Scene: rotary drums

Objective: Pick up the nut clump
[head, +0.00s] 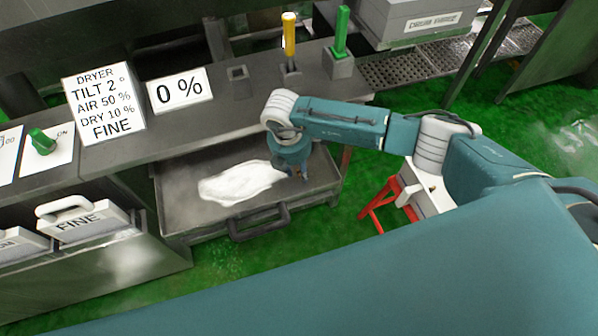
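My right gripper (304,174) points down into the right part of a grey tray (185,218), beside a flat white powdery patch (240,183). The gripper is small and dark here, and my wrist covers part of it. I cannot tell whether its fingers are open or shut, or whether they touch anything. I cannot make out a nut clump; it may be hidden by the gripper and wrist. My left gripper is out of view.
The tray has a dark front handle (259,222). A grey counter behind it carries a "0 %" sign (179,91), a dryer sign (104,103), a yellow-handled lever (290,38) and a green-handled lever (341,33). A red-legged stool (379,207) stands on the green floor at right.

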